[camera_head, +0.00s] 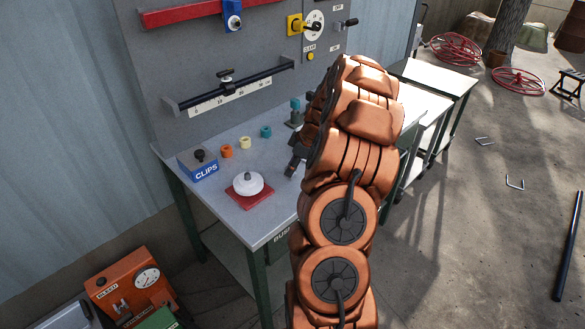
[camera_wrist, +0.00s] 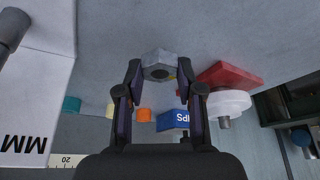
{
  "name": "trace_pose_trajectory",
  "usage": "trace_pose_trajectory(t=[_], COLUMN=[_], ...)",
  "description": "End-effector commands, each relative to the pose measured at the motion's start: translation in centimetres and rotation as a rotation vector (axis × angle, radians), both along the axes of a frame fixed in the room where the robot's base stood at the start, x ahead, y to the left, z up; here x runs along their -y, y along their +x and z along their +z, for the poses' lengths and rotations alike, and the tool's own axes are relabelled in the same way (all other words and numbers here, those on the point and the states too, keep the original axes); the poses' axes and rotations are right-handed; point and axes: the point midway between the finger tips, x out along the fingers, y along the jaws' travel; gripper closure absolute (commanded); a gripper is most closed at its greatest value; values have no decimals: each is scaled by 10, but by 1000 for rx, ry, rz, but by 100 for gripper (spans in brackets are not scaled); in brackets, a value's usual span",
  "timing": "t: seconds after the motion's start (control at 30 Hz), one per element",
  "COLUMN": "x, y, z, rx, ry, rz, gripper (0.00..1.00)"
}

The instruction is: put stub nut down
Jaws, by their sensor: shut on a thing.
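The stub nut is a grey hexagonal piece (camera_wrist: 158,62) with a dark hole, seen in the wrist view between my fingertips. My gripper (camera_wrist: 159,74) is shut on it, one finger on each side. In the head view my gripper (camera_head: 297,160) shows only in part beside my arm, over the right part of the grey table (camera_head: 222,205). The nut cannot be made out there. I cannot tell whether the nut touches the tabletop.
Orange (camera_head: 226,151), cream (camera_head: 245,142) and teal (camera_head: 266,132) rings stand in a row. A blue CLIPS box (camera_head: 205,172) and a white round piece on a red plate (camera_head: 243,199) are nearer the left. A fixture (camera_head: 295,114) stands behind my gripper.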

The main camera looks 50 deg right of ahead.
Motion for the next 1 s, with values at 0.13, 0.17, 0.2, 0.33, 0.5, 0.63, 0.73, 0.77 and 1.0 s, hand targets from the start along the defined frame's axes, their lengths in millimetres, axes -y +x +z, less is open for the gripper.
trace_pose_trajectory(t=[0.13, 0.17, 0.2, 0.33, 0.5, 0.63, 0.73, 0.77, 1.0], x=[-1, -1, -1, 0, 0, 0, 0, 0, 0], y=[-1, -1, -1, 0, 0, 0, 0, 0, 0], z=[-14, -15, -17, -17, -20, -19, -19, -19, -19], rx=[-2, -2, -1, 0, 0, 0, 0, 0, 0], ry=[2, 2, 2, 0, -1, -1, -1, -1, 0], rz=[0, 0, 0, 0, 0, 0, 0, 0, -1], gripper=[97, 97, 97, 97, 97, 58, 48, 45, 38])
